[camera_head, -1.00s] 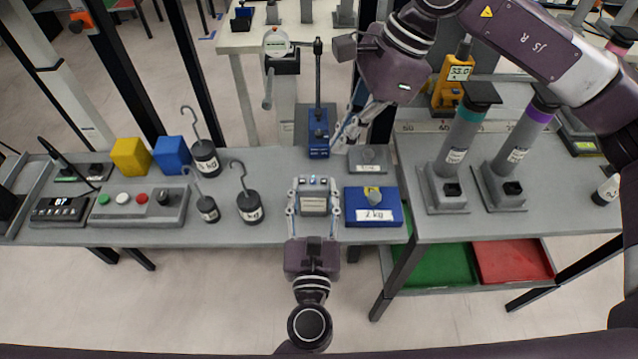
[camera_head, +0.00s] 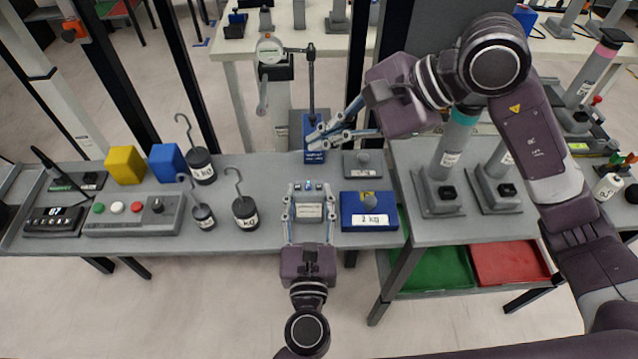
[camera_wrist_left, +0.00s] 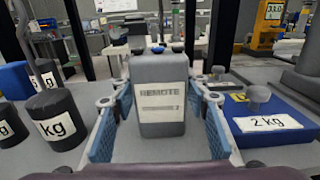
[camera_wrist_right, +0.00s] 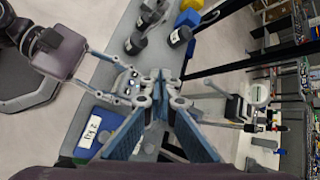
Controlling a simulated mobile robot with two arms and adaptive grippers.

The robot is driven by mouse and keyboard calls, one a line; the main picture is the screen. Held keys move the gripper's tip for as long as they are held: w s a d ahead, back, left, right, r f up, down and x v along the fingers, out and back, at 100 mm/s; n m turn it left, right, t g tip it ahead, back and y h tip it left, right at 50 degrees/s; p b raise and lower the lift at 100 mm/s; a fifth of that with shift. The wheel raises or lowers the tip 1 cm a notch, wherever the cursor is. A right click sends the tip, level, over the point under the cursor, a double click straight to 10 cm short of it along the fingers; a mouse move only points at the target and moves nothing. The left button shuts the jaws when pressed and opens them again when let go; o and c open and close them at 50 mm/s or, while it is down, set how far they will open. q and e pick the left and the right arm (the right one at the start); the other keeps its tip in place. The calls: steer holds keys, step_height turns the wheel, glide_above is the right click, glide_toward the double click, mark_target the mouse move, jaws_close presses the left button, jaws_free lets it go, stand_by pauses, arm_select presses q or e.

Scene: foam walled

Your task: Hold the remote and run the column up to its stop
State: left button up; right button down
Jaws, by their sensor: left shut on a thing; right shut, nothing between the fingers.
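The remote (camera_head: 309,212) is a grey box with small buttons on its top end. My left gripper (camera_head: 308,192) is shut on it from both sides, over the front of the bench. In the left wrist view the remote (camera_wrist_left: 163,95) stands upright between the blue finger pads, its REMOTE label facing me. My right gripper (camera_head: 317,143) is shut and empty, above and behind the remote, its fingertips in front of a blue base with a dark upright post (camera_head: 311,80). In the right wrist view its finger pads (camera_wrist_right: 156,98) meet. I cannot tell which upright is the task's column.
A blue 2 kg block (camera_head: 369,211) is right of the remote. Hooked kg weights (camera_head: 245,211), a button box (camera_head: 135,213), and yellow (camera_head: 125,165) and blue cubes (camera_head: 167,161) are left. Grey stands (camera_head: 439,187) are on the right table. A dial gauge (camera_head: 270,50) is behind.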

glide_toward(309, 184)
steer(key=shift+a+r+x, duration=0.15)
steer(key=shift+x, duration=1.15)
steer(key=shift+a+r+x, duration=0.15)
steer(key=shift+r+x, duration=0.05)
steer(key=shift+x, duration=1.1)
steer(key=shift+w+f, duration=0.1)
steer(key=shift+f, duration=0.35)
steer(key=shift+f, duration=0.3)
steer(key=shift+r, duration=0.1)
stand_by(2.8)
steer(key=shift+r, duration=0.65)
steer(key=shift+r, duration=2.5)
